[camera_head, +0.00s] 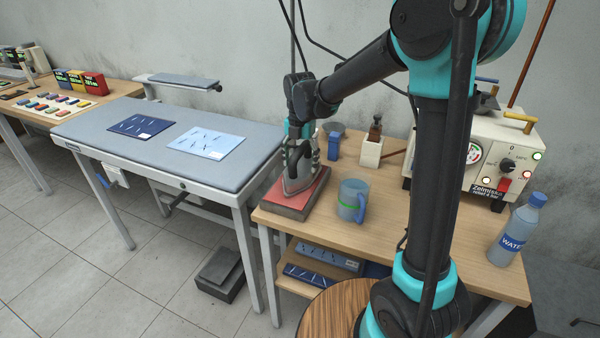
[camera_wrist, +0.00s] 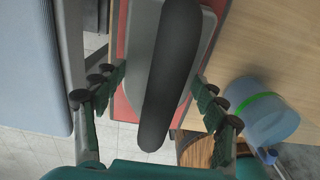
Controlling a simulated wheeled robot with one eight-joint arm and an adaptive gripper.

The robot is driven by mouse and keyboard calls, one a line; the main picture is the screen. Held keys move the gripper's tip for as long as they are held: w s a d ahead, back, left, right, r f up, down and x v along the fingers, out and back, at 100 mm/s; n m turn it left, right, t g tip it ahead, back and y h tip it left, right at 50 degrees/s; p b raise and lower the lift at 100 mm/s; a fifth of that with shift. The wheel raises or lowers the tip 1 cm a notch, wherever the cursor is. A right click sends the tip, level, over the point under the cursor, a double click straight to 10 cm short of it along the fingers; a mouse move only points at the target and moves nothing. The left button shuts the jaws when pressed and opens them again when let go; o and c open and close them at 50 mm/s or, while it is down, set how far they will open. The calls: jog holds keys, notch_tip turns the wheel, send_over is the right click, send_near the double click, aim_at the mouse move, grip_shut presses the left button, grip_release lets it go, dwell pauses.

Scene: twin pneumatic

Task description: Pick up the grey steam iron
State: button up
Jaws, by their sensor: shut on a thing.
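The grey steam iron (camera_head: 297,180) rests on a red-topped pad (camera_head: 316,196) at the left end of the wooden table. My gripper (camera_head: 300,148) comes down on it from above and hides much of it. In the wrist view the iron's long dark handle (camera_wrist: 172,75) runs between the two fingers, over the paler grey body (camera_wrist: 138,45). My gripper (camera_wrist: 160,100) is shut on the iron, with one finger on each side. I cannot see a gap between the iron and the pad.
A blue mug (camera_head: 352,201) with a green band stands right of the pad. A white control box (camera_head: 480,150) and a water bottle (camera_head: 518,230) are farther right. A white holder (camera_head: 371,151) stands behind. A padded ironing table (camera_head: 170,165) adjoins on the left.

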jog(key=shift+s+f, duration=0.15)
jog(key=c, duration=0.5)
jog(key=shift+c, duration=0.3)
jog(key=shift+r, duration=0.5)
grip_shut()
jog(key=shift+w+r, duration=0.2)
jog(key=shift+r, duration=0.15)
notch_tip(320, 180, up, 18)
jog(key=shift+r, duration=0.2)
